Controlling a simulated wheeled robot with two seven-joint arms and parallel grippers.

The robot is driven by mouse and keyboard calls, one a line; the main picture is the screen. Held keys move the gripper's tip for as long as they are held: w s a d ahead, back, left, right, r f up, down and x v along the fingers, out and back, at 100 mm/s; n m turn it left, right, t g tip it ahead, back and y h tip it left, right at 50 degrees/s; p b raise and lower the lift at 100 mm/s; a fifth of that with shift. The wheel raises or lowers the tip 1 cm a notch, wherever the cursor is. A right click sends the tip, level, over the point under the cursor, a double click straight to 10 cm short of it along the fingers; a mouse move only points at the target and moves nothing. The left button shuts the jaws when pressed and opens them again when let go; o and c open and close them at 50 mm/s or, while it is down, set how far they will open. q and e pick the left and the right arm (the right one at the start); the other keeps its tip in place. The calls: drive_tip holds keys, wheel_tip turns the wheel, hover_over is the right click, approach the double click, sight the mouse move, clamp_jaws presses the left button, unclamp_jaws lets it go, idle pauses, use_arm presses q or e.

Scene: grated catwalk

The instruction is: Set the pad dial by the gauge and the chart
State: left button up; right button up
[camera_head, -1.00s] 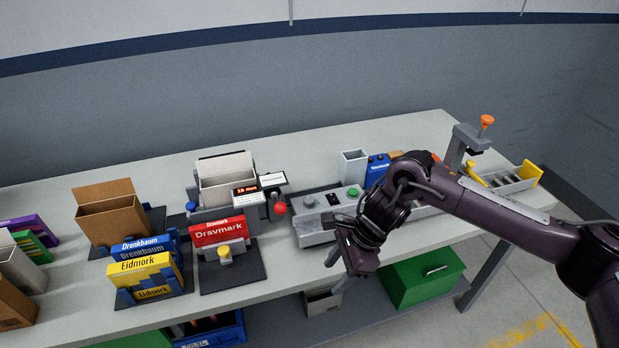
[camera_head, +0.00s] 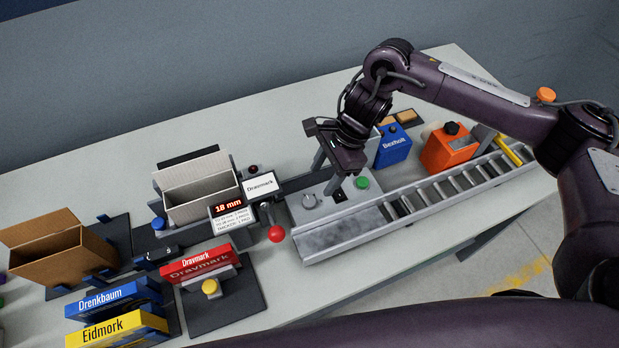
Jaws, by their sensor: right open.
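A gauge (camera_head: 228,207) shows "18 mm" in red digits, at the front of a grey stand holding a light box. A white card with small print (camera_head: 232,221), likely the chart, sits just below it; I cannot read its lines surely. A round grey dial (camera_head: 309,201) sits on the grey panel (camera_head: 325,207) right of the gauge; its setting is too small to tell. My right gripper (camera_head: 328,176) is open, pointing down over the panel behind and right of the dial; whether it touches anything is unclear. My left gripper is out of view.
A green button (camera_head: 361,183) is beside the gripper. A red-knobbed lever (camera_head: 276,233) stands left of the panel. A roller conveyor (camera_head: 440,190) runs right. Blue (camera_head: 393,147) and orange (camera_head: 449,147) containers stand behind it. A red Dravmark box (camera_head: 198,265) is front left.

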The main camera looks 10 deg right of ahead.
sight(310, 200)
drive_tip(key=p+x, duration=0.1)
drive_tip(key=x, duration=0.2)
drive_tip(key=shift+s+a+f+p, duration=0.2)
drive_tip(key=shift+s+a+p, duration=0.05)
drive_tip(key=shift+s+p, duration=0.15)
drive_tip(key=p+x, duration=0.1)
drive_tip(key=x, duration=0.2)
drive_tip(key=shift+w+f, duration=0.1)
drive_tip(key=shift+w, duration=0.05)
drive_tip(key=shift+f, duration=0.3)
drive_tip(key=c, duration=1)
